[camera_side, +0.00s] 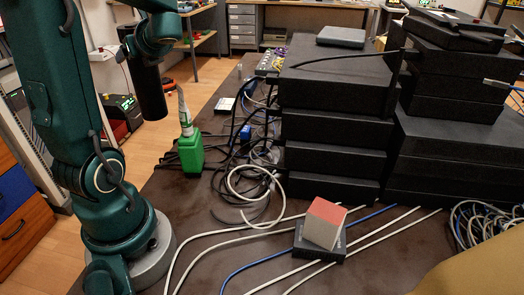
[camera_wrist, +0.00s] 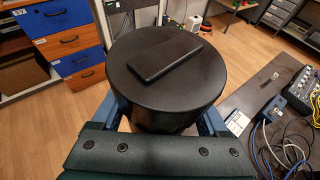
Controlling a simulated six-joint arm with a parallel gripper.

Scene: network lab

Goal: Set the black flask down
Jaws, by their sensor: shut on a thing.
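The black flask (camera_side: 150,92) is a dark cylinder, nearly upright, below my wrist at the upper left of the side view. My gripper (camera_wrist: 163,118) is shut on it, with blue fingers at both sides of its body in the wrist view. The round top of the flask (camera_wrist: 125,62) faces the wrist camera and carries a flat black rectangular piece. In the side view the flask's lower end is in the air, with the floor behind it. My fingers are hard to make out there.
A green bottle with a pale nozzle (camera_side: 190,152) stands on the brown table (camera_side: 205,250), right of the flask. Black stacked boxes (camera_side: 335,125) fill the back right. Loose cables (camera_side: 245,190) and a red-and-white block (camera_side: 324,222) lie mid-table. Bare table shows near my base.

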